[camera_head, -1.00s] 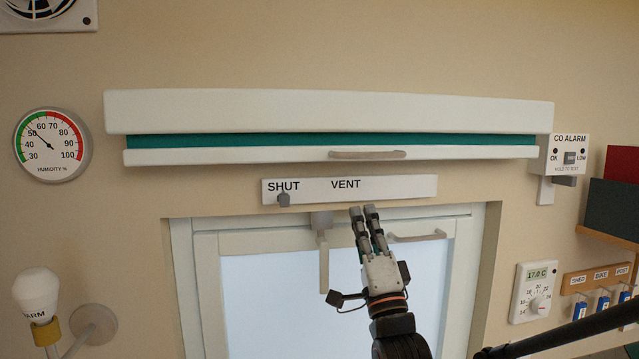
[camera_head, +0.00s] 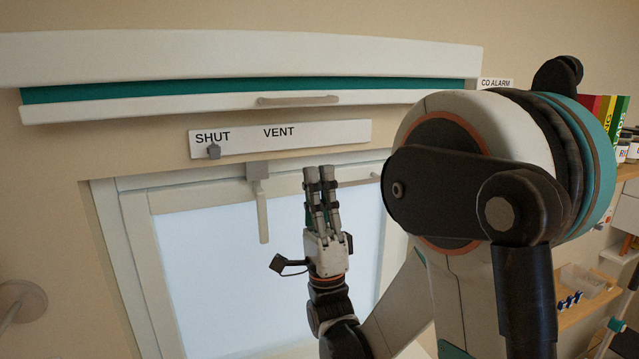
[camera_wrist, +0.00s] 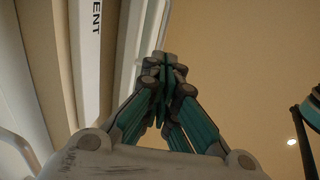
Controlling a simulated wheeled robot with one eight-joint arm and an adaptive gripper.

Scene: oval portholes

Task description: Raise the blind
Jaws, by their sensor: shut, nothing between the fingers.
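The blind is a teal strip (camera_head: 230,89) showing between a white head box (camera_head: 230,58) and a white bottom bar (camera_head: 180,108). It is almost fully rolled up, above the window. A grey handle (camera_head: 298,100) sits on the bottom bar. My gripper (camera_head: 319,170) is in front of the window, pointing up, below the bar and slightly right of the handle. Its fingers are shut together with nothing between them.
A SHUT/VENT plate (camera_head: 280,138) with a small knob (camera_head: 214,151) is under the bar. A window latch (camera_head: 260,200) hangs left of my gripper. My arm covers the right side. Shelves with several items stand at far right.

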